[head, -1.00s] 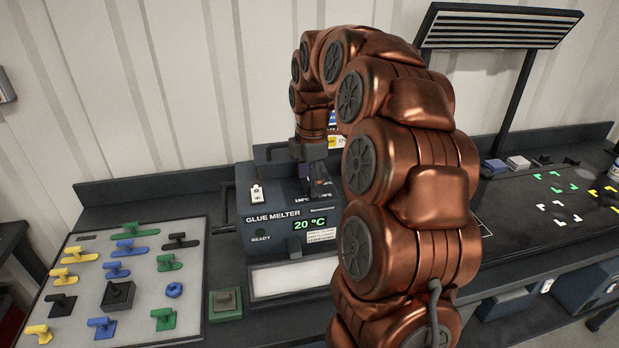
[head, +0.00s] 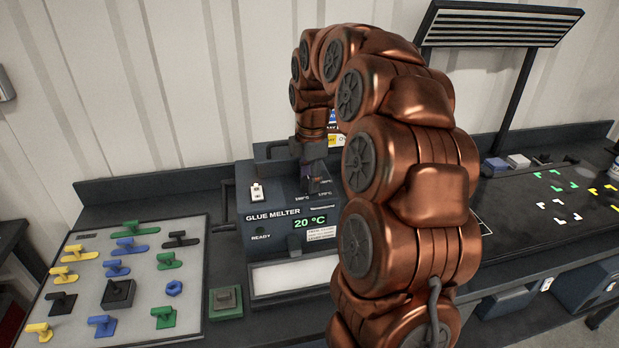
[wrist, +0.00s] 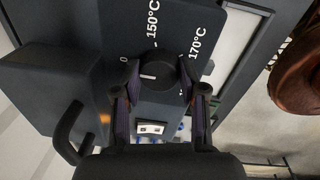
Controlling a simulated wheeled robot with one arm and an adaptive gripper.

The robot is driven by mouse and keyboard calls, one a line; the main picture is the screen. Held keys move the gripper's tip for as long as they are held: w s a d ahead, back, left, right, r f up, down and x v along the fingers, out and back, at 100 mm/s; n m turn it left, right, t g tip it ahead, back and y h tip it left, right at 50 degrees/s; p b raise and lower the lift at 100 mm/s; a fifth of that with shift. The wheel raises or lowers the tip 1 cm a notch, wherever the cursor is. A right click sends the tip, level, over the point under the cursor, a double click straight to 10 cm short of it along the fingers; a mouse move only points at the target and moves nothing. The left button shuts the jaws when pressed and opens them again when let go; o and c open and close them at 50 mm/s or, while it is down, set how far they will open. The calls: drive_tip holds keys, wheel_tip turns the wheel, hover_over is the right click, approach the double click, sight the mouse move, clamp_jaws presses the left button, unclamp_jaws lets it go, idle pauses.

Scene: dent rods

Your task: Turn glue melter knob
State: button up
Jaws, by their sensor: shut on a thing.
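The glue melter (head: 266,213) is a dark box with a green display reading 20 °C. Its knob (wrist: 158,72) is round and black with a short white mark. In the wrist view the mark points left, near the 0 label; 150°C and 170°C labels lie above and to the upper right. My gripper (wrist: 159,82) is shut on the knob, one finger on each side of it. In the head view my gripper (head: 317,188) points down onto the melter's top panel, and its fingers hide the knob.
A white rocker switch (head: 257,193) sits on the melter's top left. A board (head: 190,272) with several coloured handles lies to the left, with a green-based button box (head: 225,302) beside it. A dark mat with coloured corner marks (head: 565,205) lies to the right.

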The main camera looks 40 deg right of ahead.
drive_tip(key=shift+f+b, duration=0.1)
drive_tip(key=shift+b, duration=0.2)
drive_tip(key=shift+f+m+b, duration=0.15)
drive_tip(key=shift+m+b, duration=0.7)
drive_tip(key=shift+m, duration=0.25)
drive_tip(key=m+b, duration=0.2)
drive_tip(key=m, duration=0.1)
drive_tip(key=shift+a+m+b, duration=0.1)
drive_tip(key=shift+m+b, duration=0.2)
drive_tip(key=m+b, duration=0.2)
drive_tip(key=m, duration=0.2)
drive_tip(key=shift+h, duration=0.3)
drive_tip(key=shift+r+m+g+b, duration=0.15)
drive_tip(key=shift+m+b, duration=0.25)
drive_tip(key=shift+m, duration=0.5)
drive_tip(key=shift+r+m+g+b, duration=0.15)
drive_tip(key=shift+m+b, duration=0.25)
drive_tip(key=shift+m, duration=0.5)
drive_tip(key=shift+f+m, duration=0.1)
drive_tip(key=shift+m, duration=0.2)
drive_tip(key=o, duration=1.1)
drive_tip(key=shift+o, duration=0.2)
